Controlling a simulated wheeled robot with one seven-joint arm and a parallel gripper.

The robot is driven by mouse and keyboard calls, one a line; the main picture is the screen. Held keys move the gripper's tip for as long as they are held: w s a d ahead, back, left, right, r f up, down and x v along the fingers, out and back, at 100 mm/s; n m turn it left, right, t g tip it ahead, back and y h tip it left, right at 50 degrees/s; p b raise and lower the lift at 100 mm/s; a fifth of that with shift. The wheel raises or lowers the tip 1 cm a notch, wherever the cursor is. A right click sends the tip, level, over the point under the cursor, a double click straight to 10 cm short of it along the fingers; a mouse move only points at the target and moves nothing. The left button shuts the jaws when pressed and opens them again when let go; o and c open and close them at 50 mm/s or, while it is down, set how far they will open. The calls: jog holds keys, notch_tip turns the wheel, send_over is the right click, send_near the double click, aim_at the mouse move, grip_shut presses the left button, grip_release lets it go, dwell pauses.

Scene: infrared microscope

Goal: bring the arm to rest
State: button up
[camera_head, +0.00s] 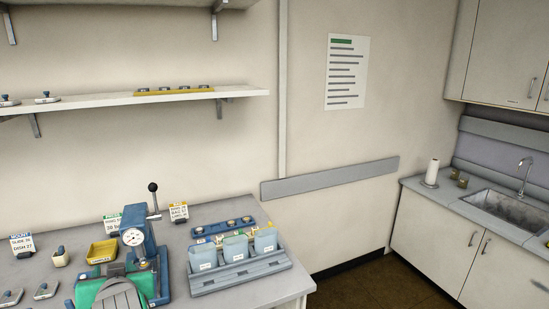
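My arm and gripper cannot be made out in the head view. A blue press-like device (147,243) with a round white gauge and a black-knobbed lever stands on the grey bench (240,212). A green part with a grey ribbed piece (112,292) is at its foot, cut off by the bottom edge. I cannot tell what that part is.
A grey-blue rack (240,276) with pale blue containers stands near the bench's right end. A blue strip (222,229), a yellow tray (102,251) and label cards are nearby. A wall shelf (110,99) hangs above. Brown floor (372,285) separates the bench from the sink counter (455,203).

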jog(key=w+d+f+m+t+h, duration=0.1)
jog(key=d+f, duration=0.5)
jog(key=f, duration=0.3)
jog(key=w+d+f+m+t+h, duration=0.1)
jog(key=d+f, duration=0.5)
jog(key=f, duration=0.2)
jog(key=s+d+f+m+t+h, duration=0.1)
jog(key=s+d+f, duration=0.3)
jog(key=d+f, duration=0.2)
jog(key=s+d+f+h, duration=0.1)
jog(key=s+d+f, duration=0.2)
jog(key=d+f, duration=0.3)
jog(key=s+d+f+m+t+h, duration=0.1)
jog(key=s+d+f+t+h, duration=0.2)
jog(key=s+d, duration=0.9)
jog(key=s+d+r+h, duration=0.1)
jog(key=s+d, duration=0.1)
jog(key=s, duration=0.6)
jog(key=s+d+r+m+h, duration=0.1)
jog(key=s+d, duration=0.1)
jog(key=s, duration=0.7)
jog(key=shift+s+d+r+m, duration=0.2)
jog(key=shift+s+m, duration=0.1)
jog(key=shift+c, duration=1.3)
jog(key=shift+w, duration=0.1)
